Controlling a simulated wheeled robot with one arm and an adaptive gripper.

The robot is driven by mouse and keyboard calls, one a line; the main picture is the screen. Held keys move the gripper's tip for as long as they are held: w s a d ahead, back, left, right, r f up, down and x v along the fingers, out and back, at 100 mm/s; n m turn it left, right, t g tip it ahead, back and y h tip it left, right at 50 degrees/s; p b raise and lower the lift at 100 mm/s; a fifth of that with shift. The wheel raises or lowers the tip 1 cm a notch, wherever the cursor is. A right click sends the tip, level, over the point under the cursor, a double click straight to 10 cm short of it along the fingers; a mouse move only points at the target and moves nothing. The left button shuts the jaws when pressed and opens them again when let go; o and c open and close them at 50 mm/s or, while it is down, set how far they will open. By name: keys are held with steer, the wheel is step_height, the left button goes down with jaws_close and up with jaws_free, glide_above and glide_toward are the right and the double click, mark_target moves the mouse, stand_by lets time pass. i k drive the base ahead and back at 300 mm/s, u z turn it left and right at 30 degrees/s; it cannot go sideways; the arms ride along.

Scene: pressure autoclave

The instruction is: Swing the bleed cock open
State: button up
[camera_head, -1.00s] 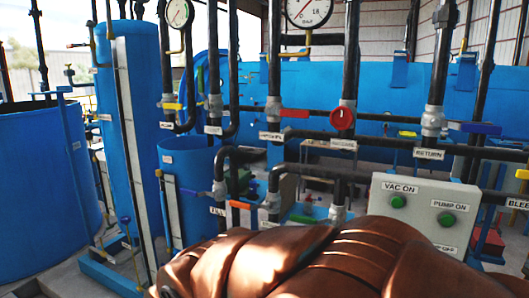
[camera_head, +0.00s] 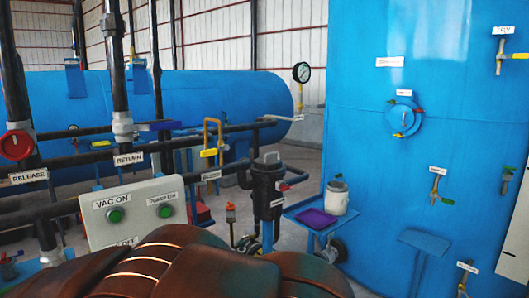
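The bleed cock (camera_head: 208,153) is a small valve with a yellow handle on a thin brass-coloured, looped pipe. It stands on the black pipework right of centre-left, above a white label (camera_head: 211,175) that seems to read BLEED. The yellow handle looks roughly level, but it is too small to tell the cock's exact setting. My gripper is out of view. A brown, rounded part of my own arm fills the bottom of the picture, and nothing of mine touches the cock.
A grey control box (camera_head: 131,212) with green buttons stands below left of the cock. A black filter housing (camera_head: 268,190) stands to its right, beside a blue stand with a purple tray (camera_head: 316,218) and a white pot (camera_head: 337,197). A large blue tank (camera_head: 365,150) fills the right side.

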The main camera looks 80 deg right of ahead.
mark_target(213, 151)
steer(key=z, duration=2.3)
steer(key=k, duration=0.5)
steer(key=z, duration=0.95)
steer(key=i, duration=0.75)
steer(key=u, duration=1.5)
